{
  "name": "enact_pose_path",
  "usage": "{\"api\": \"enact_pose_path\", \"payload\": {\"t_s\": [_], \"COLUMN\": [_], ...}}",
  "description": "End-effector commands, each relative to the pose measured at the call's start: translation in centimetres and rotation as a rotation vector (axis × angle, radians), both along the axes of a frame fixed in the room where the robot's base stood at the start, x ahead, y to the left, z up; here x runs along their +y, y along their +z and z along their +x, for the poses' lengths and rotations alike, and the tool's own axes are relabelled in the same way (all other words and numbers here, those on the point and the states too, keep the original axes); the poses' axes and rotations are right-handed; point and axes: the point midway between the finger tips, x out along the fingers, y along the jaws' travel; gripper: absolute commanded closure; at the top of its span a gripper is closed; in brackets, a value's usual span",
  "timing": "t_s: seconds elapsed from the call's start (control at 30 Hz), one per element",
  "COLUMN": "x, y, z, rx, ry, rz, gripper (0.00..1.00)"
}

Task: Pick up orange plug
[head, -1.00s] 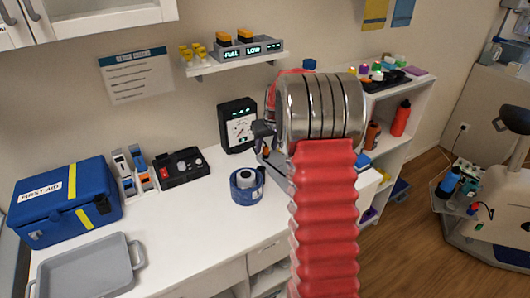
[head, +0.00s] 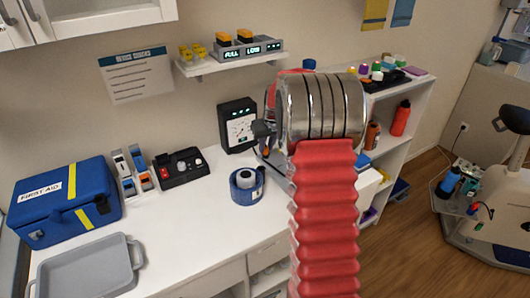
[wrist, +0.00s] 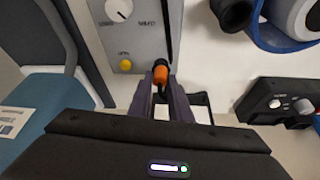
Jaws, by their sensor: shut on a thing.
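The orange plug (wrist: 159,73) shows in the wrist view between the tips of my gripper (wrist: 161,86). My gripper is shut on it. The plug lies at the lower edge of a grey panel (wrist: 140,32) with a knob and a yellow button. I cannot tell whether the plug is seated in a socket. In the head view my gripper (head: 263,131) is beside the dial meter (head: 238,126), and my arm hides much of the area behind it.
A blue tape roll (head: 247,185) and a black switch box (head: 182,166) stand on the white counter. A blue first-aid box (head: 66,203) and a grey tray (head: 90,268) are at left. Shelves with bottles (head: 400,120) are at right. The front middle of the counter is clear.

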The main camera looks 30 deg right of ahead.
Motion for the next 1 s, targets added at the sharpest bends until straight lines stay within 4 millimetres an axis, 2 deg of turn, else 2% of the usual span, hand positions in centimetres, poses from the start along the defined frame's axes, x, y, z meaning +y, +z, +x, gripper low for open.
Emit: {"api": "enact_pose_path", "payload": {"t_s": [0.33, 0.47, 0.67, 1.0], "x": [0.0, 0.0, 0.0, 0.0], "y": [0.1, 0.9, 3.5, 9.1], "z": [0.0, 0.1, 0.1, 0.1], "rx": [-0.001, -0.003, -0.003, -0.003], "ry": [0.0, 0.0, 0.001, 0.0], "rz": [0.0, -0.002, -0.002, -0.002], "gripper": [1.0, 1.0, 1.0, 1.0]}}
